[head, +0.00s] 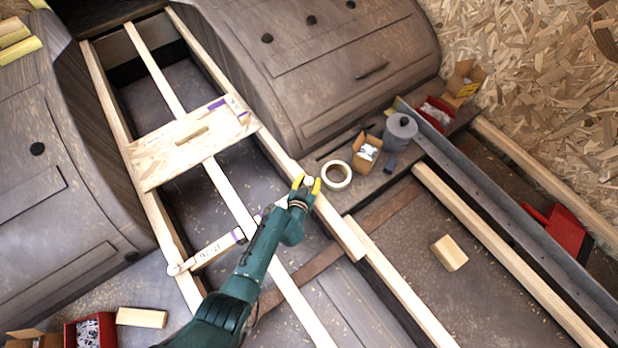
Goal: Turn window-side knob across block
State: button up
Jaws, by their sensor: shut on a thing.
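My gripper (306,183), with yellow fingertips, is at the right-hand long wooden rail (337,226). It is shut on a small pale piece between the fingertips, which looks like a wooden knob; the fingers hide most of it, and I cannot tell its angle. A pale wooden block (215,249) with dark writing and purple marks lies across the frame, left of my arm. My arm hides part of its right end. Another small rounded wooden knob (175,269) sits by the block's left end on the left rail. I cannot tell which side is the window side.
A chipboard panel (160,150) with a slot spans the rails farther back. A tape roll (337,176), an open carton (367,152) and a grey canister (400,131) stand right of my gripper. A loose wood block (449,253) lies on the floor at right. Brown wheel arches (330,70) flank the frame.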

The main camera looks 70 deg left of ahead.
jog(key=shift+r+m+t+h+p, duration=0.15)
jog(key=shift+m+t+h+p, duration=0.15)
jog(key=shift+m+t+p, duration=0.15)
jog(key=shift+m+t+h, duration=0.55)
jog(key=shift+m+h, duration=0.15)
jog(key=shift+m, duration=0.05)
jog(key=shift+a+m+t+h, duration=0.15)
jog(key=shift+m+t+h, duration=0.25)
jog(key=shift+m+h, duration=0.2)
jog(key=shift+f+m+t+h+b, duration=0.3)
jog(key=shift+m+t+h, duration=0.2)
jog(key=shift+m+h, duration=0.15)
jog(key=m+h+b, duration=0.1)
jog(key=m+t+h+b, duration=0.1)
jog(key=m+h+b, duration=0.2)
jog(key=b, duration=0.1)
jog(key=shift+f+h, duration=0.3)
jog(key=shift+h, duration=0.05)
jog(key=m+h+b, duration=0.2)
jog(key=b, duration=0.2)
jog(key=shift+m+h, duration=0.35)
jog(key=shift+h, duration=0.05)
jog(key=shift+s+d+r+b, duration=0.1)
jog(key=shift+d+r+b, duration=0.1)
jog(key=shift+b, duration=0.3)
jog(key=shift+m+h, duration=0.4)
